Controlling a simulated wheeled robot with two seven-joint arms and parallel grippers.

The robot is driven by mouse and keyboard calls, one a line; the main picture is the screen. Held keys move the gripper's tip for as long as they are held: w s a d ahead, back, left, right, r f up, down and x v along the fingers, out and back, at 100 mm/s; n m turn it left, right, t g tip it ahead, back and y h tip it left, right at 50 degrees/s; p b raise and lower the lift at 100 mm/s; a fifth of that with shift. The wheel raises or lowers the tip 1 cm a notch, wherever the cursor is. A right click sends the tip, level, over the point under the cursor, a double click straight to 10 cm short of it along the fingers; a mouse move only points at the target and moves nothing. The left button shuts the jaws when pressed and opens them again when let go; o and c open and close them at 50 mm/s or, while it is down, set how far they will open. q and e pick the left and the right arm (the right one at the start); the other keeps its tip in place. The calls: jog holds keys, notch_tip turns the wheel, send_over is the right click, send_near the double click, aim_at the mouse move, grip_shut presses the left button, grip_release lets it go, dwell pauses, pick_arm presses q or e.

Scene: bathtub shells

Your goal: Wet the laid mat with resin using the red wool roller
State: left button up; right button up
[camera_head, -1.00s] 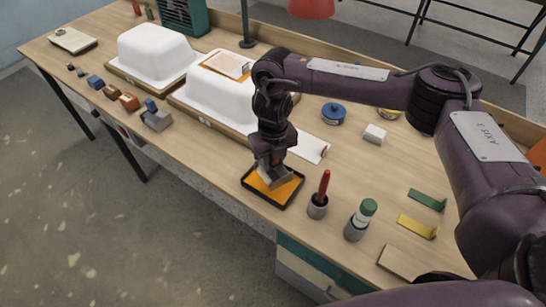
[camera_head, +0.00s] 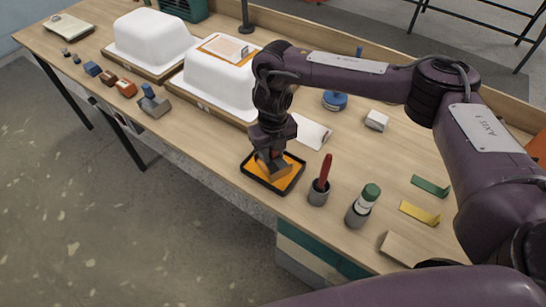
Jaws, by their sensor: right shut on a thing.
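My right gripper (camera_head: 271,157) reaches down over a black-rimmed tray (camera_head: 285,190) of orange resin. It is shut on a small grey-brown tool (camera_head: 272,166), low in the tray; its shape is mostly hidden, and I cannot tell if it is the red wool roller. A tool with a red handle (camera_head: 325,168) stands in a grey cup just right of the tray. The laid mat (camera_head: 228,46), a pale sheet with an orange edge, lies on top of the nearer white tub shell (camera_head: 205,83). My left gripper is not in view.
A green-capped bottle (camera_head: 368,196) stands in a holder right of the cup. A white sheet (camera_head: 314,133) lies behind the tray. A second white shell (camera_head: 150,38) and small blocks (camera_head: 126,88) are at the left. Green and yellow pieces (camera_head: 420,213) lie right.

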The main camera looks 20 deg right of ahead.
jog(key=shift+r+p, duration=2.8)
jog(key=shift+r, duration=0.6)
jog(key=shift+f, duration=0.15)
